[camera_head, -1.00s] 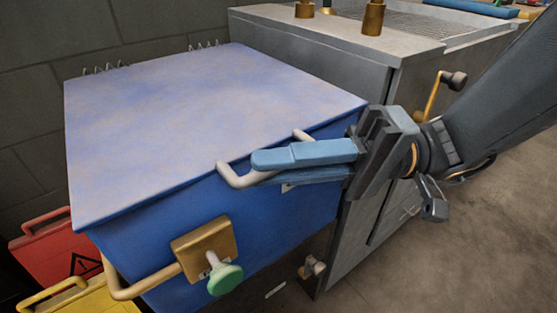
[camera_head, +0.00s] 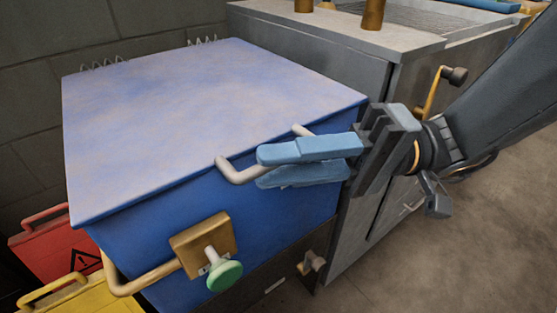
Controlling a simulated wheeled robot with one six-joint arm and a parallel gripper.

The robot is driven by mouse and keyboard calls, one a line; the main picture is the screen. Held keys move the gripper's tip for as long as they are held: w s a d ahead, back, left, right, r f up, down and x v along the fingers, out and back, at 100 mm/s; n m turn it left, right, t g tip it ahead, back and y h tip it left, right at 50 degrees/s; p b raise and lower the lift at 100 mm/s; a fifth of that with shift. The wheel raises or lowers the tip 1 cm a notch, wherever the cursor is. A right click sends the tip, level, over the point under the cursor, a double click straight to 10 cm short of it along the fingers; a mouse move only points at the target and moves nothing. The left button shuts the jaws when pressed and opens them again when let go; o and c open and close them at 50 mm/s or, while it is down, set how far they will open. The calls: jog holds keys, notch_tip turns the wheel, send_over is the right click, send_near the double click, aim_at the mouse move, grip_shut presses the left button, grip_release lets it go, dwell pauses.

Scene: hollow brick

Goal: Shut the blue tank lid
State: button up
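The blue tank (camera_head: 270,210) has a blue lid (camera_head: 200,120) with a worn, pale top. The lid lies down over the tank, its front edge along the tank's top; I cannot tell whether a thin gap is left. A pale U-shaped lid handle (camera_head: 236,172) sticks out from the lid's front edge. My gripper (camera_head: 262,168) comes from the right at this handle. Its two light-blue fingers are a little apart, one above the other, and hide the middle of the handle. I cannot tell whether they touch it.
A brown latch plate with a green knob (camera_head: 224,275) and a tan side bar (camera_head: 140,284) are on the tank front. A grey metal cabinet (camera_head: 375,150) with a yellow crank (camera_head: 435,92) stands close behind and right. Red (camera_head: 55,250) and yellow (camera_head: 70,300) containers are at lower left. Floor at right is clear.

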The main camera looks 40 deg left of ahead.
jog(key=v, duration=0.7)
jog(key=shift+p, duration=0.45)
jog(key=shift+d, duration=0.1)
